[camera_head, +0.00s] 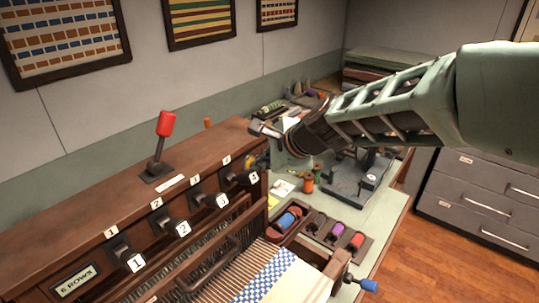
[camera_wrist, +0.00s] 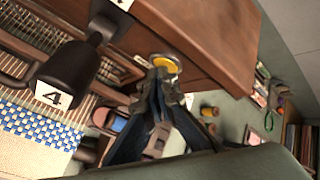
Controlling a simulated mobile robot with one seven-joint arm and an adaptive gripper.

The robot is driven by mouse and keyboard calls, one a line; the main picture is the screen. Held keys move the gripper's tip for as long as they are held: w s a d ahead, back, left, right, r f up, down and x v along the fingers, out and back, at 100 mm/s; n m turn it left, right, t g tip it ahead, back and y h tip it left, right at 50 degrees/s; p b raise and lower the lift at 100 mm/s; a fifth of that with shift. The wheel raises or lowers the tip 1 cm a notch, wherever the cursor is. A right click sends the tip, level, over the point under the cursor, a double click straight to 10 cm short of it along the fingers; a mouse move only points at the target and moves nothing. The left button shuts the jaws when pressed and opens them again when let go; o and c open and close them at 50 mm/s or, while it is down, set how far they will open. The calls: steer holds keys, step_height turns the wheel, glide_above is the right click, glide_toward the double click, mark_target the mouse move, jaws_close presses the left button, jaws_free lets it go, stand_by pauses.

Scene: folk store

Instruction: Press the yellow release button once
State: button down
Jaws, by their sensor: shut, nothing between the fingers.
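The yellow button (camera_wrist: 166,64), set in a round metal ring, is on the wooden loom's panel end in the wrist view. In the head view a yellow bit of it (camera_head: 261,161) shows just beyond the lever marked 4. My gripper (camera_wrist: 161,76) is shut and empty, its fingertips overlapping the lower edge of the button in the wrist view. I cannot tell whether they touch it. In the head view my gripper (camera_head: 257,129) is at the loom's far right end, above the button in the picture.
The black lever marked 4 (camera_wrist: 72,75) stands close beside my gripper. A red-handled lever (camera_head: 165,125) rises from the loom top. Spool trays (camera_head: 313,229) and a dark metal stand (camera_head: 358,180) are on the bench to the right.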

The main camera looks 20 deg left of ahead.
steer(key=shift+s+d+f+b, duration=0.1)
steer(key=shift+s+d+b, duration=0.05)
steer(key=shift+d+b, duration=0.35)
steer(key=shift+s+d, duration=0.15)
steer(key=shift+d, duration=0.2)
steer(key=d+b, duration=0.1)
steer(key=d, duration=0.1)
steer(key=s+d+b, duration=0.1)
steer(key=d+b, duration=0.1)
steer(key=shift+s+d, duration=0.2)
steer(key=shift+d, duration=0.15)
steer(key=shift+a+r, duration=0.1)
steer(key=shift+r, duration=0.15)
